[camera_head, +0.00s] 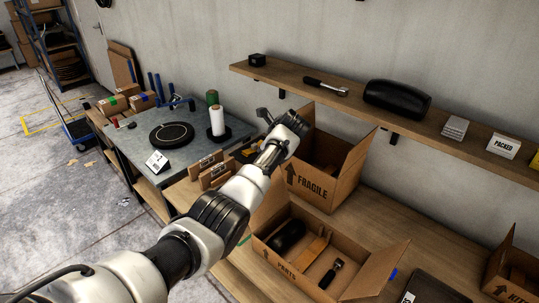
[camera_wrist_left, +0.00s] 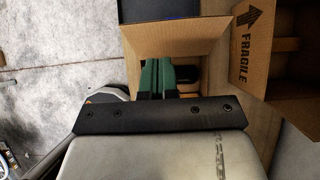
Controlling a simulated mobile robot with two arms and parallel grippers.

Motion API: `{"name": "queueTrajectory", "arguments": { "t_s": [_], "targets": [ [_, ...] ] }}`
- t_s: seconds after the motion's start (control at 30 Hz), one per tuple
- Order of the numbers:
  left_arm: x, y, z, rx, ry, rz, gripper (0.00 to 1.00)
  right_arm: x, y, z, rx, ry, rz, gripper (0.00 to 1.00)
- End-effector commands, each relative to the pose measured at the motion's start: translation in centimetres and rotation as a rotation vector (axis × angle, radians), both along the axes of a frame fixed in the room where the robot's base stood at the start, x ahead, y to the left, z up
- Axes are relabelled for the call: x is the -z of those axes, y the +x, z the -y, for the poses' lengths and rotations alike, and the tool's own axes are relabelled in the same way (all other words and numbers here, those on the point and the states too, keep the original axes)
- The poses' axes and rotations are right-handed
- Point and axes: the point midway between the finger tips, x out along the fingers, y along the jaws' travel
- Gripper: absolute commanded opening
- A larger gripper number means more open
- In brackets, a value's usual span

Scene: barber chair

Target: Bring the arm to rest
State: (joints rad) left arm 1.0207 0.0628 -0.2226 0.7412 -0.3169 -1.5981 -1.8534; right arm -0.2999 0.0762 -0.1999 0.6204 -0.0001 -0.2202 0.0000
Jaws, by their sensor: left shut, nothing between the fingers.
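My left arm (camera_head: 215,210) comes in from the lower left of the head view and reaches up and right, its wrist in front of the FRAGILE box (camera_head: 308,186). In the left wrist view my left gripper's green fingers (camera_wrist_left: 155,72) are pressed together with nothing between them. They show over an open cardboard box (camera_wrist_left: 215,60) with dark contents. The fingertips cannot be made out clearly in the head view. My right gripper is not in view.
The open PARTS box (camera_head: 285,264) on the wooden bench lies right beside my arm. A wall shelf (camera_head: 290,86) holds a black case (camera_head: 397,99) and small items. A grey table (camera_head: 142,140) with a black round disc (camera_head: 171,135) and a white spool (camera_head: 217,120) stands to the left.

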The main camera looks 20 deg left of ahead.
Motion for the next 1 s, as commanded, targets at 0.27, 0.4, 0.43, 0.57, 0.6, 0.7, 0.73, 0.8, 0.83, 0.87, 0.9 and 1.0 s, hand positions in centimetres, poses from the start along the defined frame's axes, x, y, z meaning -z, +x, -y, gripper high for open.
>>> {"name": "queueTrajectory", "arguments": {
  "t_s": [0.27, 0.4, 0.43, 0.57, 0.6, 0.7, 0.73, 0.8, 0.83, 0.87, 0.9, 1.0],
  "targets": [
    [0.0, -0.4, 0.4, -0.011, -0.008, 0.008, 0.00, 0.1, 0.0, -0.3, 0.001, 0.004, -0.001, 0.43],
    [3.7, -2.5, 1.3, -0.097, -0.068, 0.070, 0.00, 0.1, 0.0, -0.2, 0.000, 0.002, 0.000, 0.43],
    [4.8, -3.3, 1.6, -0.129, -0.089, 0.092, 0.00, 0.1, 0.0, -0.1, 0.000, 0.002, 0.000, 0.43],
    [9.8, -8.0, 3.2, -0.307, -0.204, 0.202, 0.00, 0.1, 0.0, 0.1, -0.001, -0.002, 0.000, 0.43],
    [11.1, -9.8, 3.7, -0.368, -0.244, 0.235, 0.00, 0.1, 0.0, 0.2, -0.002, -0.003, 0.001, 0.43],
    [13.8, -14.5, 4.7, -0.528, -0.340, 0.307, 0.00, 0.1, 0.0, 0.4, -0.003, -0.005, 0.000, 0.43],
    [14.3, -15.9, 5.0, -0.576, -0.368, 0.328, 0.00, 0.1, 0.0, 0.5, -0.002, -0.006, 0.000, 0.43],
    [15.5, -19.6, 5.6, -0.693, -0.434, 0.369, 0.00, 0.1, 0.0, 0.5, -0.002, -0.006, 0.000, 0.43],
    [15.8, -21.2, 5.9, -0.745, -0.461, 0.387, 0.00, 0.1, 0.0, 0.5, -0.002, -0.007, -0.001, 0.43],
    [16.0, -22.8, 6.1, -0.798, -0.489, 0.403, 0.00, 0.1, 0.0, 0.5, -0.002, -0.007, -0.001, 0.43],
    [16.2, -24.9, 6.4, -0.868, -0.525, 0.422, 0.00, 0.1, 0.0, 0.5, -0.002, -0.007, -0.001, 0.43],
    [16.0, -29.9, 7.1, -1.035, -0.605, 0.461, 0.00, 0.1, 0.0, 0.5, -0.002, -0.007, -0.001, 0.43]
  ]
}}
